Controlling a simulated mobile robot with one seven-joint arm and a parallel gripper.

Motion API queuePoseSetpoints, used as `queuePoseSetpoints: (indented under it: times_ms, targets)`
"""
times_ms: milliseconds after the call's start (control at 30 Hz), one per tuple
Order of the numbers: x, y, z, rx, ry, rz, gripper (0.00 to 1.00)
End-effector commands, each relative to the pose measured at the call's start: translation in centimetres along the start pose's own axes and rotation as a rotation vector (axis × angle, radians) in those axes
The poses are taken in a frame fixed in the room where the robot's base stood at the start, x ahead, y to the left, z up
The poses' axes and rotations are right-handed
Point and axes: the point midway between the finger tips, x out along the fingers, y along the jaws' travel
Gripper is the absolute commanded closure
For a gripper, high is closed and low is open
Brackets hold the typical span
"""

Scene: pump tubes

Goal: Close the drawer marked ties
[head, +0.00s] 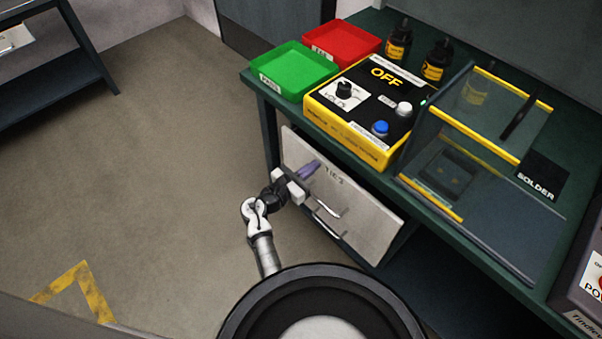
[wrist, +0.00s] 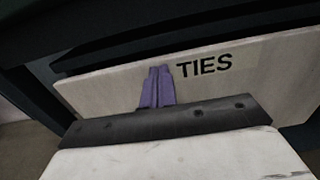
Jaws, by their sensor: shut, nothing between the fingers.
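The drawer marked TIES (head: 352,195) is the upper pale front under the green bench, with a metal handle (head: 328,207). In the wrist view its front (wrist: 235,85) spans the picture, with a dark gap above its top edge. I cannot tell how far out it stands. My gripper (head: 309,170) is at the left part of this front, left of the lettering. Its purple fingers are shut together and empty. In the wrist view the fingertips (wrist: 160,72) overlap the front near its top edge, left of the word TIES. Whether they touch it is unclear.
Another handle (head: 327,232) sits lower on the pale fronts. On the bench (head: 385,25) stand a green tray (head: 295,70), a red tray (head: 345,42), a yellow control box (head: 365,108) and a clear guard (head: 480,135).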

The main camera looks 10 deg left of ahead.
Motion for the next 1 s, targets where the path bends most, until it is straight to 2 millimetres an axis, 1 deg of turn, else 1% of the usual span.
queuePoseSetpoints:
  times_ms: [100,367,467,567,700,733,800,1000]
  targets:
    - [0.4,0.0,0.0,0.0,0.001,0.001,1.0]
    - [0.4,0.0,-0.1,-0.001,0.001,0.001,1.0]
    - [0.7,0.0,0.0,-0.001,0.0,0.001,1.0]
    - [1.8,0.1,0.0,0.0,-0.001,-0.001,1.0]
    - [4.3,0.0,0.1,0.0,-0.001,-0.002,1.0]
    - [4.7,0.0,0.1,0.0,0.0,-0.002,1.0]
    - [5.1,0.0,0.0,0.0,0.0,0.0,1.0]
    - [5.3,0.0,0.1,0.002,-0.001,0.0,1.0]
